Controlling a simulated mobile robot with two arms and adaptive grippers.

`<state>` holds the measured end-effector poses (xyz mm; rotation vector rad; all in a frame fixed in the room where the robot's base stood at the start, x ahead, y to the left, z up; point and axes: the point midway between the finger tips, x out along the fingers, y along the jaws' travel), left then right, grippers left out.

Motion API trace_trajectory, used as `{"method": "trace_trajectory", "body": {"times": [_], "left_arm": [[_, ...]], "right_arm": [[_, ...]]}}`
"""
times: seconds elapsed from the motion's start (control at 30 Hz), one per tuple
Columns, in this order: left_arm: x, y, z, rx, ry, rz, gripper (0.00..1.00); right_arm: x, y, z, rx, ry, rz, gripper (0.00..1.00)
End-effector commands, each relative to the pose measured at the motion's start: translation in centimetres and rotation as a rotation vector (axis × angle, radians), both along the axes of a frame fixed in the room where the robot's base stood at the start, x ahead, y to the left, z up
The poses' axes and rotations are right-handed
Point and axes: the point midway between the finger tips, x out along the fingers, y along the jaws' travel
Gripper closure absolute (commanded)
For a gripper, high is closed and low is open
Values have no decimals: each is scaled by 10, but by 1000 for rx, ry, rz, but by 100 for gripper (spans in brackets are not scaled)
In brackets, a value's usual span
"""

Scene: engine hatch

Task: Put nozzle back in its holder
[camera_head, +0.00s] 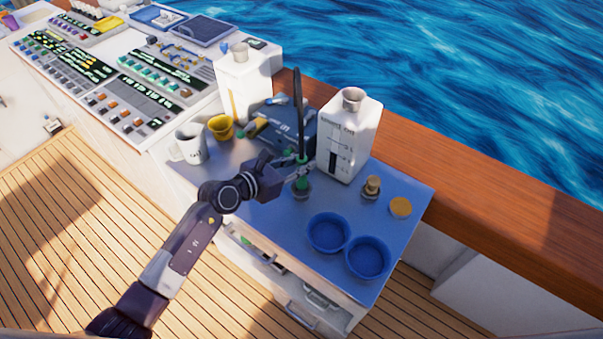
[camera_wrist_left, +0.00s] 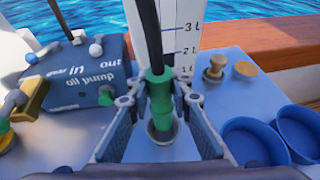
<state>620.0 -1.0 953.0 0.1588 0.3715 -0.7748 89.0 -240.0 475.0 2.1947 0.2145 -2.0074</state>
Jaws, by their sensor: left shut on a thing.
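The nozzle is a green piece (camera_wrist_left: 159,95) on a black hose, and it stands upright between the fingers of my left gripper (camera_wrist_left: 155,105). In the head view the nozzle (camera_head: 302,181) shows at the gripper tips with its black hose rising above. My left gripper (camera_head: 296,175) is shut on it. The holder is a round metal cup (camera_wrist_left: 162,130) in the grey-blue top, directly below. The nozzle's lower end overlaps the cup's opening in the wrist view; how deep it sits I cannot tell. My right gripper is not in view.
A white canister (camera_head: 348,140) stands close behind the nozzle. The blue oil pump (camera_head: 285,122) is behind the gripper. Blue bowls (camera_head: 328,233) sit at the front right, beside a brass fitting (camera_head: 372,187) and a yellow cap (camera_head: 400,207). A white mug (camera_head: 189,145) stands left.

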Motion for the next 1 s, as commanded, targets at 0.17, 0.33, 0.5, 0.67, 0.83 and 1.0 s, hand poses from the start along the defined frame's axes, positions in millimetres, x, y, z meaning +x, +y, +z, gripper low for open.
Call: {"method": "trace_trajectory", "body": {"times": [0.17,0.33,0.5,0.67,0.83,1.0], "left_arm": [[0,0,-20,-1,2,3,100],[0,0,-43,-2,0,2,100],[1,0,-45,-2,-2,1,100],[1,0,-45,-2,-2,1,100],[0,0,-49,0,-1,1,76],[0,0,-49,0,0,1,63]], "right_arm": [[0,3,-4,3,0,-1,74],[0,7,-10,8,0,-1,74],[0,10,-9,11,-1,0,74],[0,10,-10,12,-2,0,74],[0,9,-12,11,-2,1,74],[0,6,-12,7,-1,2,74]]}}
